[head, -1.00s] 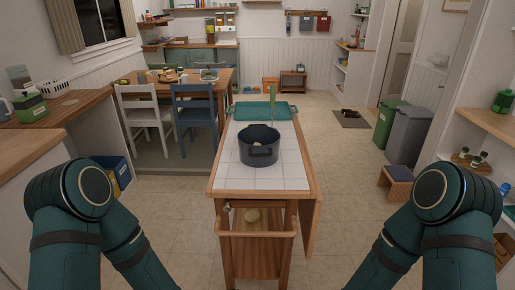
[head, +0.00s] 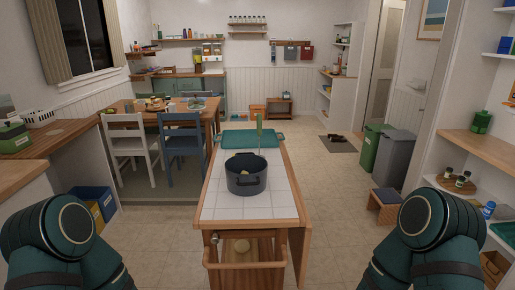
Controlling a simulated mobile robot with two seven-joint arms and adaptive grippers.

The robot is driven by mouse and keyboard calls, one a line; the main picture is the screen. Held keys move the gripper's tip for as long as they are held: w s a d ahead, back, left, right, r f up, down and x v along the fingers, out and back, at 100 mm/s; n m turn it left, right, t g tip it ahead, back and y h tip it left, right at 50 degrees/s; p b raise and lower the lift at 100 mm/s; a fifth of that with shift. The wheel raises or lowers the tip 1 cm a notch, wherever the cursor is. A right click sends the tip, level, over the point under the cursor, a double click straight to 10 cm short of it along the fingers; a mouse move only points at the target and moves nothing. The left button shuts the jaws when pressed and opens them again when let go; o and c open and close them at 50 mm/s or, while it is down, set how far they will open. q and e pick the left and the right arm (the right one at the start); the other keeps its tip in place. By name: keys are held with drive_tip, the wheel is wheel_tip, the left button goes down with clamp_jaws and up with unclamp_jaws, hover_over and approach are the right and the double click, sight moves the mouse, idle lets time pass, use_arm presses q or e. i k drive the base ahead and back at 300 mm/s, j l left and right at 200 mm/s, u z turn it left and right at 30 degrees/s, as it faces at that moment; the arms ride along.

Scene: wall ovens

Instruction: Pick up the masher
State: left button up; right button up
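A dark blue pot (head: 246,181) with side handles stands on the white tiled top of a wooden kitchen cart (head: 220,206). A thin upright green handle (head: 259,131) rises at the pot's far side. It may be the masher's handle, with its lower end hidden in or behind the pot. Something pale shows inside the pot, too small to tell. Only upper parts of my two arms show, at the lower left and lower right corners. Both grippers are out of view.
A teal tray (head: 229,140) lies at the cart's far end. A dining table (head: 128,106) with a white chair (head: 127,148) and a blue chair (head: 183,142) stands left. Bins (head: 395,157) and a stool (head: 384,205) stand right. Floor beside the cart is clear.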

sight(259, 115)
drive_tip(key=z, duration=0.85)
drive_tip(key=i+l+z, duration=0.2)
drive_tip(key=i+z, duration=0.25)
drive_tip(key=i+l+z, duration=0.1)
drive_tip(key=i+z, duration=0.35)
drive_tip(key=i+u, duration=0.25)
drive_tip(key=i, duration=0.4)
drive_tip(key=i+l+u, duration=0.25)
drive_tip(key=i, duration=0.4)
drive_tip(key=i+j+u, duration=0.1)
drive_tip(key=i+u, duration=0.3)
drive_tip(key=i, duration=0.2)
drive_tip(key=i+l+u, duration=0.1)
drive_tip(key=i+u, duration=0.35)
drive_tip(key=i, duration=0.2)
drive_tip(key=i+l+u, duration=0.1)
drive_tip(key=i+u, duration=0.15)
drive_tip(key=i, duration=1.2)
drive_tip(key=i+u, duration=0.1)
drive_tip(key=u, duration=0.35)
drive_tip(key=i+u, duration=0.1)
drive_tip(key=u, duration=0.4)
drive_tip(key=l+u, duration=0.1)
drive_tip(key=u, duration=2)
drive_tip(key=i+l, duration=0.05)
drive_tip(key=l, duration=0.05)
